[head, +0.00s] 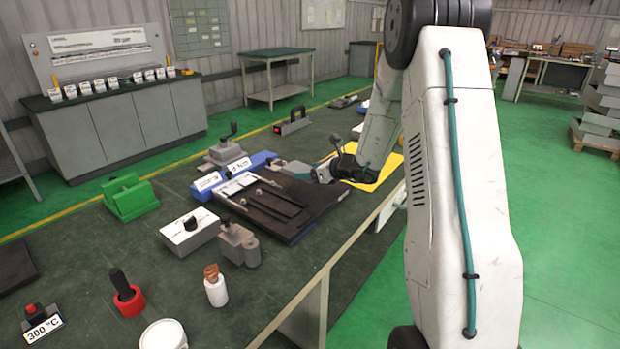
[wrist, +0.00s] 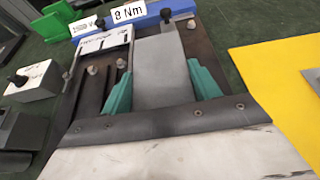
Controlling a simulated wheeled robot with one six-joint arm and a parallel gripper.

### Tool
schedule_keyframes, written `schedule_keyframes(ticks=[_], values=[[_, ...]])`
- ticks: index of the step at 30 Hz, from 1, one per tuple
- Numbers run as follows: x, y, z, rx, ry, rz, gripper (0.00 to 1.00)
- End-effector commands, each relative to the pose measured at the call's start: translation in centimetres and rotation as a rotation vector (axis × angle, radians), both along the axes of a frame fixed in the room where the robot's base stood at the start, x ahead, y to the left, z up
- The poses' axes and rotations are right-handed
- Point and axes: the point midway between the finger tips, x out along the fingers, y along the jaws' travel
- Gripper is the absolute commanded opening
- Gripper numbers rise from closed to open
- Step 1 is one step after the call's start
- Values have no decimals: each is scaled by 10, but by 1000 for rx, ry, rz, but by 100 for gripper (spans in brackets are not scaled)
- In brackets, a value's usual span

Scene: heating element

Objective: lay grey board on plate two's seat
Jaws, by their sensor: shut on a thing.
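My gripper (wrist: 160,72) has its two teal fingers shut on the long edges of a grey board (wrist: 166,48). The board reaches away from me over a dark plate (wrist: 222,53) that has studs on it. I cannot tell whether the board touches the plate or hangs just above it. In the head view the dark plate (head: 296,217) lies on the bench with a dark slotted part on it, and my gripper (head: 322,172) is at its far right side. No marking shows which plate is plate two.
A blue bar (wrist: 150,14) with white labels, one reading 8 Nm, runs behind the plate. A yellow sheet (wrist: 285,85) lies to the right. A green block (head: 130,197), a white-topped box (head: 189,232) and a grey block (head: 238,244) stand left of the plate.

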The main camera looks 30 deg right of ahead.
Motion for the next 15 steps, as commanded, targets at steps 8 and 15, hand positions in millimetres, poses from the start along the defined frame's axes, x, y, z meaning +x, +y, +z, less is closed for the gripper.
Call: schedule_keyframes(ticks=[8,15], values=[[18,-17,-2,0,0,-2,39],[19,-18,-36,3,3,-3,39]])
